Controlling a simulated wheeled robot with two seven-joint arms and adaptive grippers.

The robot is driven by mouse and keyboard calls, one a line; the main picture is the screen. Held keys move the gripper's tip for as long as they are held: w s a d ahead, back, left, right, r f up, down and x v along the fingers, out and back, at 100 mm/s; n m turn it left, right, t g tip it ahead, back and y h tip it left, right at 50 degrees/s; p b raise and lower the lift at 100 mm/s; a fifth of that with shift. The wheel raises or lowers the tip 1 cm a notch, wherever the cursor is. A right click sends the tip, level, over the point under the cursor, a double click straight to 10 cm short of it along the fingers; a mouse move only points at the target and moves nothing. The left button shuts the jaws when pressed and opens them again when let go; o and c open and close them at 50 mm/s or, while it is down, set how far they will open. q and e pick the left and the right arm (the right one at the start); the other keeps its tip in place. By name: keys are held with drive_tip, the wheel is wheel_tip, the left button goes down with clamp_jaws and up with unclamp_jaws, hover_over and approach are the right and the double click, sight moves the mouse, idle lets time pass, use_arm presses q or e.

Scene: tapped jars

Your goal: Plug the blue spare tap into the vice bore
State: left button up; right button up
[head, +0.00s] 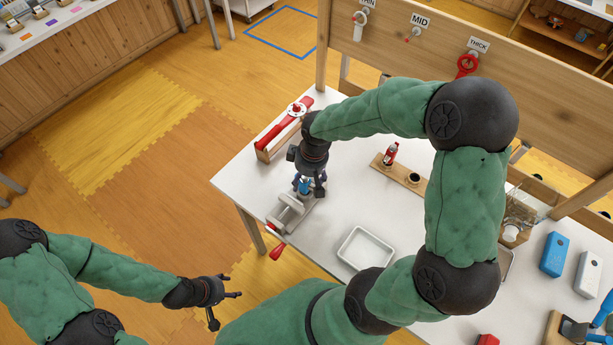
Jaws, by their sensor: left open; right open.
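The grey vice (287,218) with a red-ended handle stands at the left front part of the white table. The blue spare tap (304,187) shows as a small blue patch at the back end of the vice, partly hidden by my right gripper. My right gripper (307,194) points down over it, open, with its fingers around or beside the blue tap. I cannot tell whether the tap sits in the bore, which is hidden. My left gripper (226,304) is open and empty, off the table's front left edge, over the floor.
A red and wooden rack (284,130) stands behind the vice. A white tray (365,248) is to the right. Taps hang on the board marked MID and THICK (467,64). Blue (554,255) and white blocks lie at right.

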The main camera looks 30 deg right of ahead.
drive_tip(key=shift+r, duration=0.2)
idle(0.5)
drive_tip(key=shift+r+p, duration=0.3)
drive_tip(key=shift+p, duration=0.1)
drive_tip(key=shift+s+d+r+p, duration=0.1)
drive_tip(key=shift+r+p, duration=0.6)
drive_tip(key=shift+r, duration=0.2)
drive_tip(key=shift+s+d+r+p, duration=0.1)
drive_tip(key=shift+r+p, duration=0.6)
drive_tip(key=shift+r, duration=0.15)
wheel_tip(320, 180, up, 12)
drive_tip(key=s, duration=0.1)
drive_tip(key=shift+d, duration=0.45)
drive_tip(key=shift+s+f, duration=0.1)
idle(0.6)
